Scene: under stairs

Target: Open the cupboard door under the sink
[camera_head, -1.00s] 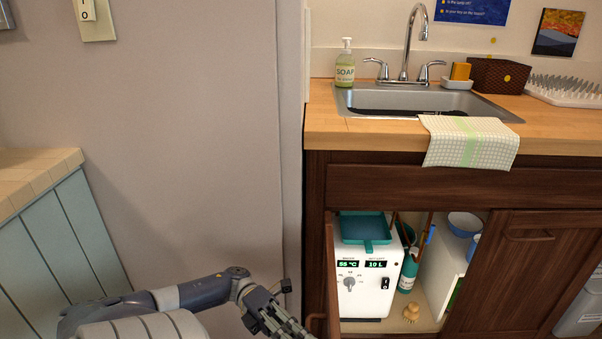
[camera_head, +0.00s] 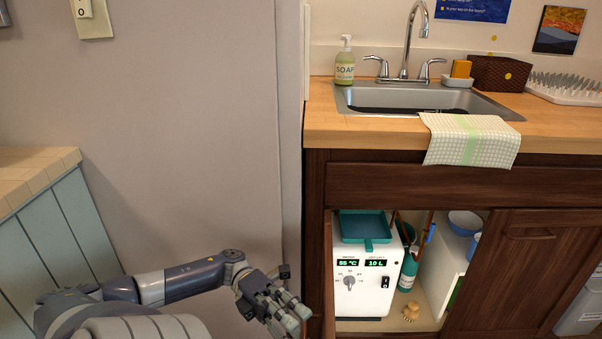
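The dark brown cupboard (camera_head: 470,188) stands under the sink. Its left door (camera_head: 328,285) is swung wide open and seen almost edge-on at the left side of the opening. The right door (camera_head: 528,262) is shut, with a handle near its top. My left gripper (camera_head: 292,317) is at the bottom, just left of the open door's edge. Its fingers point right and down, close to the door. I cannot tell whether they touch it or how far apart they are. The open door's handle is hard to make out behind the fingers. My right gripper is not in view.
Inside stand a white water heater (camera_head: 362,285) with a teal dustpan (camera_head: 365,228) before its top, a teal bottle (camera_head: 408,272), a small brush (camera_head: 411,312) and blue bowls (camera_head: 464,222). A wall (camera_head: 200,140) lies left of the cupboard. A towel (camera_head: 470,140) hangs over the counter edge.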

